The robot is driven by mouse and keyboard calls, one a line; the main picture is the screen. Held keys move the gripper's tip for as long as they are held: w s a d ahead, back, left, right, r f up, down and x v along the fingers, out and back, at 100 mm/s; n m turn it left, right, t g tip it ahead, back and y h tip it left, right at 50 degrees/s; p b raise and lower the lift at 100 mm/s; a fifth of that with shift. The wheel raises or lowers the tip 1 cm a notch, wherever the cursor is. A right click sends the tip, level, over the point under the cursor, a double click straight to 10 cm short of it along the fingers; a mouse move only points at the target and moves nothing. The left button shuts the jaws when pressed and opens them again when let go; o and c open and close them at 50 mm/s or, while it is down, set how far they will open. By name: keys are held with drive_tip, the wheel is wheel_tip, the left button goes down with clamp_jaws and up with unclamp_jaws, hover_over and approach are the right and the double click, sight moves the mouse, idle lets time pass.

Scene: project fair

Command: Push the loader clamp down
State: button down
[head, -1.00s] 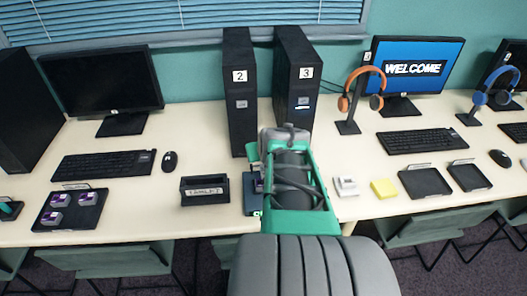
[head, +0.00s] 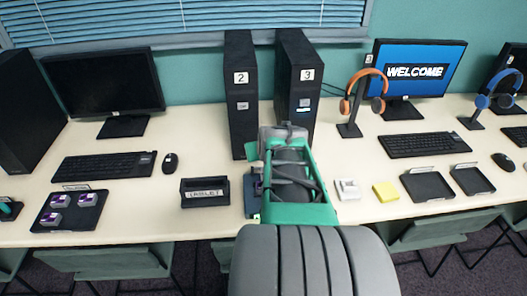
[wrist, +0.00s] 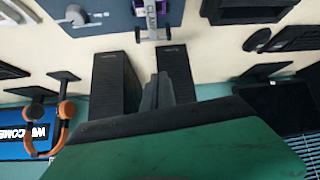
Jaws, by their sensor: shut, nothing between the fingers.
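The loader (wrist: 100,14) is a flat blue-grey board at the top edge of the wrist view. Its clamp (wrist: 152,14) is a light grey lever lettered "CLAMP", with a grey crossbar and a bit of purple beside it; the top is cut off by the frame. My gripper (wrist: 163,82) has its fingers together, with nothing between them, and shows below the clamp in the picture, apart from it. In the head view my arm covers the gripper and most of the loader; only the loader's dark blue left edge (head: 251,197) shows.
Two black computer towers, numbered 2 (head: 241,110) and 3 (head: 297,80), stand behind the loader. A black labelled box (head: 205,193) is left of it. A small white device (head: 347,189) and a yellow pad (head: 386,192) lie right. Bare desk (head: 330,150) lies between them.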

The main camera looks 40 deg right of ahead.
drive_tip(key=p+v, duration=0.4)
drive_tip(key=v, duration=0.3)
drive_tip(key=shift+s+r, duration=0.15)
drive_tip(key=shift+r, duration=0.15)
drive_tip(key=shift+a, duration=0.1)
